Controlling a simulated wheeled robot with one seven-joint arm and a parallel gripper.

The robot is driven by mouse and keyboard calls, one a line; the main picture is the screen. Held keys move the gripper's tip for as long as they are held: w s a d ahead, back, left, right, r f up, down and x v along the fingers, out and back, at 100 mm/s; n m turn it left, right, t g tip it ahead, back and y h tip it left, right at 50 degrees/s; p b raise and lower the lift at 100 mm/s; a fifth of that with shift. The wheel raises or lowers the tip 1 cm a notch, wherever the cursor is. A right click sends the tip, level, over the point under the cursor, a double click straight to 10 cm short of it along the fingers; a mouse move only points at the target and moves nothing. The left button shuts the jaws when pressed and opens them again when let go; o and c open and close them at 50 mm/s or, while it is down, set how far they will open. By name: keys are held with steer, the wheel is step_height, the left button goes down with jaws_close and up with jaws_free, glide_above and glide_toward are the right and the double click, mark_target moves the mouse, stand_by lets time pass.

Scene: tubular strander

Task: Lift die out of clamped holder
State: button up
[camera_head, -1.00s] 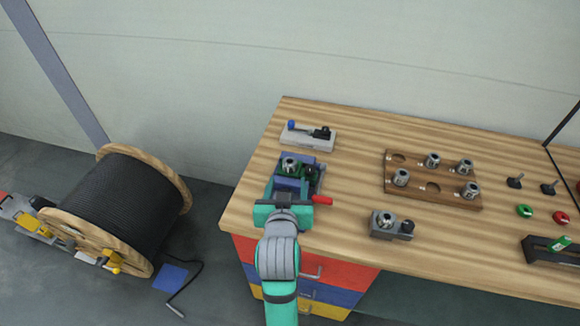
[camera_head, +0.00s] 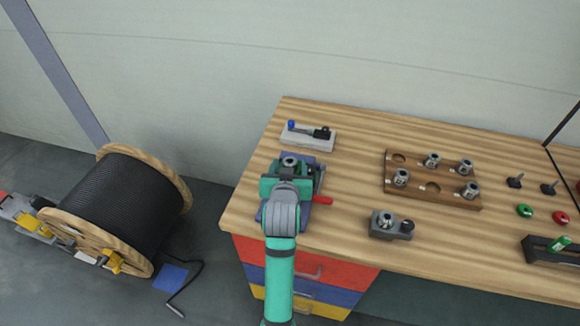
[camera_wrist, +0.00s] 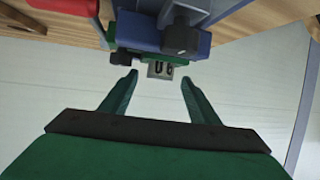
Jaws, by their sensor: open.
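The die (camera_head: 290,160) is a small silver ring-like part at the blue and green vise-like holder (camera_head: 312,160) on the left of the bench. My gripper (camera_head: 290,169) is right at this holder in the head view and hides much of it. In the wrist view the open fingers of my gripper (camera_wrist: 158,77) stand apart, with nothing between them. A grey marked block (camera_wrist: 160,70), apparently the die, shows just ahead between the fingertips, against the holder's green part (camera_wrist: 125,45). Whether the fingers overlap it in depth is unclear.
A grey plate with a blue-knobbed lever (camera_head: 305,136) lies behind. A wooden rack (camera_head: 432,200) with several silver dies and a grey block with a die (camera_head: 390,232) are to the right. Bare wood lies between.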

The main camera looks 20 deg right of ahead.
steer(key=shift+x, duration=0.8)
steer(key=shift+c, duration=0.4)
jaws_close()
steer(key=shift+r, duration=0.1)
